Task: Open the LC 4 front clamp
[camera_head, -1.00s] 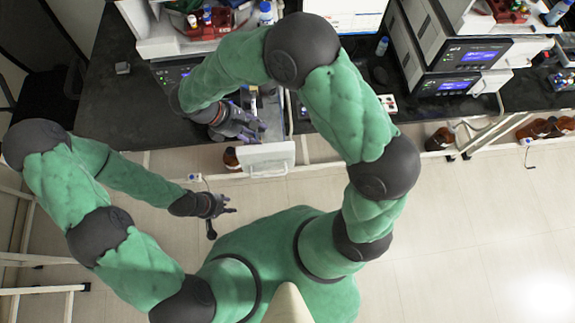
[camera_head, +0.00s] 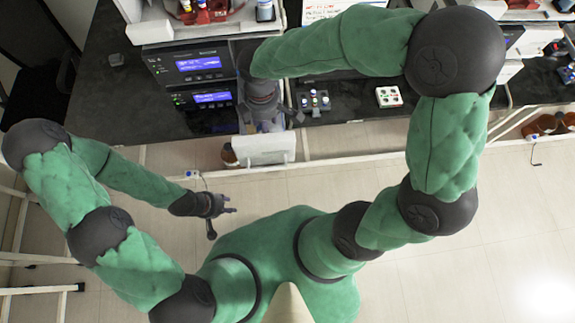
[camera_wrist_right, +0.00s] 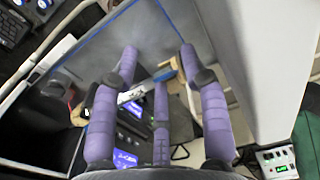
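The LC stack (camera_head: 190,97) with two lit blue displays stands at the bench's front edge in the head view. A white open panel (camera_head: 265,150) sticks out at its right. My right gripper (camera_head: 268,118) is over the open bay behind this panel. In the right wrist view, its purple fingers (camera_wrist_right: 160,92) are spread. Between and beyond them lies a slim blue-and-white bar (camera_wrist_right: 140,92) with tan pieces (camera_wrist_right: 165,72) at its end. I cannot tell which part is the front clamp; the fingers partly cover it. My left gripper (camera_head: 222,210) is open and empty above the floor.
A light grey panel (camera_wrist_right: 265,60) stands close at the right of the right fingers. Small vials (camera_head: 314,99) and a white block with coloured buttons (camera_head: 389,97) are on the bench to the right. The floor in front is clear.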

